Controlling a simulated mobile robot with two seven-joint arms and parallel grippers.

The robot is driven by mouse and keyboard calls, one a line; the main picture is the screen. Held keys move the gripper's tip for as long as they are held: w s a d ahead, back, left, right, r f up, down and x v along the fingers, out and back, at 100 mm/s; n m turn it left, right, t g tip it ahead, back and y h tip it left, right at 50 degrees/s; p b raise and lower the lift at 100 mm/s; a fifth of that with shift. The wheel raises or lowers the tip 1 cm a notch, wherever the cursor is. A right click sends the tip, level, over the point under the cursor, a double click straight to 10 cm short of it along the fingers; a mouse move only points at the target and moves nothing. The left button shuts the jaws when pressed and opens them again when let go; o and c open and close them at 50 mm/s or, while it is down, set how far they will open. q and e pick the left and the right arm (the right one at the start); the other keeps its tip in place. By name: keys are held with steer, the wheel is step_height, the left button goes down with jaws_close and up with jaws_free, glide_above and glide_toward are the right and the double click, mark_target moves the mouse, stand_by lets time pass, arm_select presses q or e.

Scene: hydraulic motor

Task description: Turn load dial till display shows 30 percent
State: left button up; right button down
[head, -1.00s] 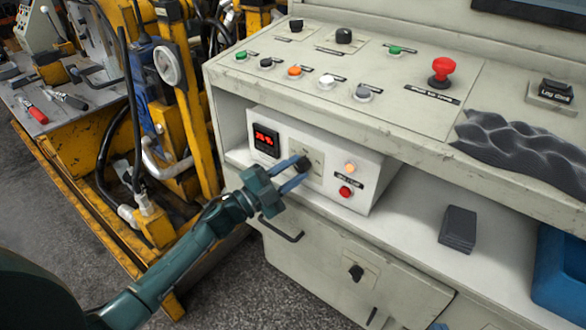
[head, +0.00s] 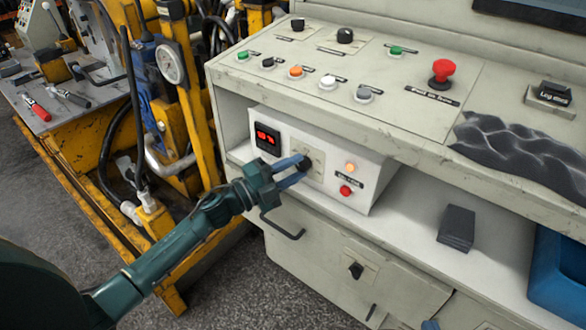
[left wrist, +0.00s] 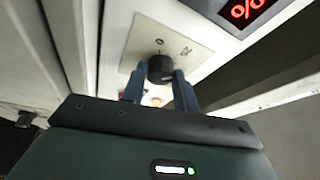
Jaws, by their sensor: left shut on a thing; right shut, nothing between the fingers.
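The load dial (head: 304,163) is a black knob on a pale plate on the front of the white control box. My left gripper (head: 299,165) has its blue fingers shut on the dial. The left wrist view shows the dial (left wrist: 161,69) between the two fingers (left wrist: 158,86). The display (head: 267,138) left of the dial shows red characters too small to read in the head view. In the left wrist view only a red percent sign shows on the display (left wrist: 247,9); the digits are cut off.
A lit orange lamp (head: 350,167) and a red button (head: 346,190) sit right of the dial. The shelf top (head: 400,215) is mostly clear, with a dark block (head: 457,227) and a blue bin (head: 560,280). The console ledge (head: 420,128) overhangs the box.

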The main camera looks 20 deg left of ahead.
arm_select(q)
steer(key=o, duration=1)
steer(key=shift+c, duration=0.2)
steer(key=v, duration=1.3)
steer(key=shift+s+a, duration=0.1)
